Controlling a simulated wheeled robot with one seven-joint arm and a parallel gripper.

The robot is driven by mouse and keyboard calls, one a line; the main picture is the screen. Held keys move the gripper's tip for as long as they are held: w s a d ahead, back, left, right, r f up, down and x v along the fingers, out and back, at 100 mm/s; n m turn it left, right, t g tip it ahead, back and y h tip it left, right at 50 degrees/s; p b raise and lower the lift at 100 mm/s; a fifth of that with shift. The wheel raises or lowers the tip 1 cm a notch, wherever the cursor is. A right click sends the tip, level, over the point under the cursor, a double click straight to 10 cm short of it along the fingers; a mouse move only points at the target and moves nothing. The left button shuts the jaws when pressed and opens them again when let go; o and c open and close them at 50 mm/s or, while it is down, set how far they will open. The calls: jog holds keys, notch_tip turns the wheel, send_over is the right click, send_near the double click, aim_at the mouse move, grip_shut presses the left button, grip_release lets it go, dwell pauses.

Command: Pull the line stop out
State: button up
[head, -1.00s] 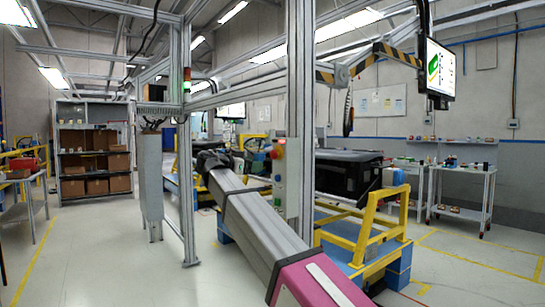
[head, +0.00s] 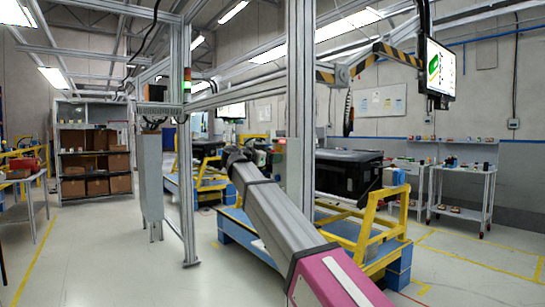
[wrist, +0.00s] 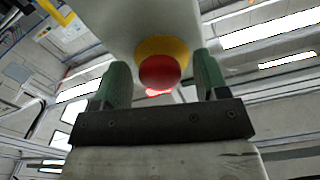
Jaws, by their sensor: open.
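The line stop is a red round button (wrist: 160,71) on a yellow ring (wrist: 162,48), mounted on a pale control box (wrist: 135,20), seen from below in the wrist view. My gripper (wrist: 161,82) is open, with one green finger on each side of the button. Clear gaps show between the fingers and the red cap, and nothing is held. In the head view my arm reaches up to the control box (head: 292,165) on the metal post, and my wrist hides part of it. I cannot tell whether the button is pressed in or out.
The metal post (head: 300,80) stands right beside my gripper. A monitor (head: 438,72) hangs at the upper right. A black dashboard module (head: 345,172) rests on a yellow and blue stand (head: 365,235) behind. The floor at left is open.

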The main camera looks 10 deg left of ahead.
jog(key=shift+w+d, duration=0.15)
grip_shut()
jog(key=shift+s+a, duration=0.35)
jog(key=shift+s, duration=0.05)
grip_release()
jog(key=shift+s, duration=0.1)
jog(key=shift+a, duration=0.15)
